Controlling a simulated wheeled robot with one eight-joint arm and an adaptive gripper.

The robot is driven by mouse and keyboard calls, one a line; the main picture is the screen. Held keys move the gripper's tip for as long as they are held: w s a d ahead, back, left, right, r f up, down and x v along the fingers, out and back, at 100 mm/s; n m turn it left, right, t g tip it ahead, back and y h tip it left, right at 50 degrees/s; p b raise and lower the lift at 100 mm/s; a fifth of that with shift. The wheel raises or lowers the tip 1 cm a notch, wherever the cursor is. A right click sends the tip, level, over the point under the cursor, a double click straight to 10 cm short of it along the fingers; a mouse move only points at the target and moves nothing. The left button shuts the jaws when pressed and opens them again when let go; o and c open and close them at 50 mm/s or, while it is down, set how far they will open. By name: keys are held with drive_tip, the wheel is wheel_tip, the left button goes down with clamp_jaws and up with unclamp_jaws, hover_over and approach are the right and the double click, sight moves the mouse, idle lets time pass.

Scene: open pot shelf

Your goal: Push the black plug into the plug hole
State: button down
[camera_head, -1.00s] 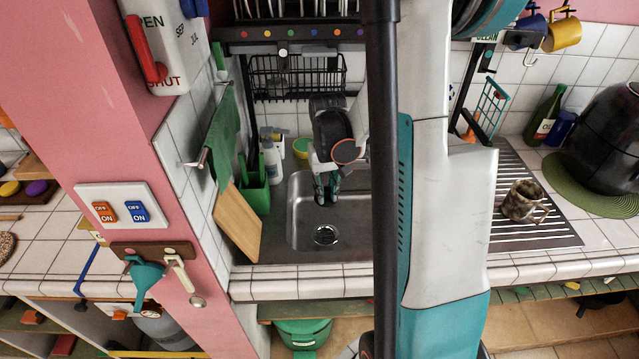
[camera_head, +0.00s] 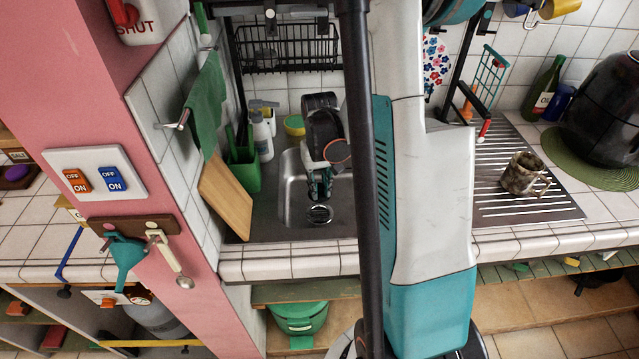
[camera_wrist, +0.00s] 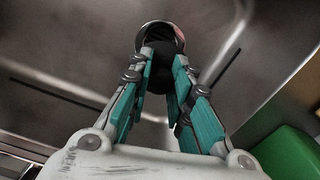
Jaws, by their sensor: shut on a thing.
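The plug hole (camera_head: 320,214) is a round metal ring in the floor of the sink; it also shows in the wrist view (camera_wrist: 147,28). My gripper (camera_head: 319,192) is low in the sink, just behind the plug hole in the head view. In the wrist view my gripper (camera_wrist: 162,62) has its teal fingers shut on the black plug (camera_wrist: 158,76), whose dark body shows between them. The fingertips and plug overlap the near part of the ring. The dark opening makes the plug's far edge hard to tell, and I cannot tell whether it touches the hole.
The steel sink (camera_head: 287,190) surrounds my gripper. A mug (camera_head: 522,174) stands on the drainboard at right.

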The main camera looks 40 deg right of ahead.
drive_tip(key=shift+f+b, duration=2.6)
drive_tip(key=shift+f, duration=1.45)
drive_tip(key=shift+f+b, duration=0.25)
drive_tip(key=shift+b, duration=0.05)
drive_tip(key=c, duration=1.4)
unclamp_jaws()
wheel_tip(320, 180, up, 12)
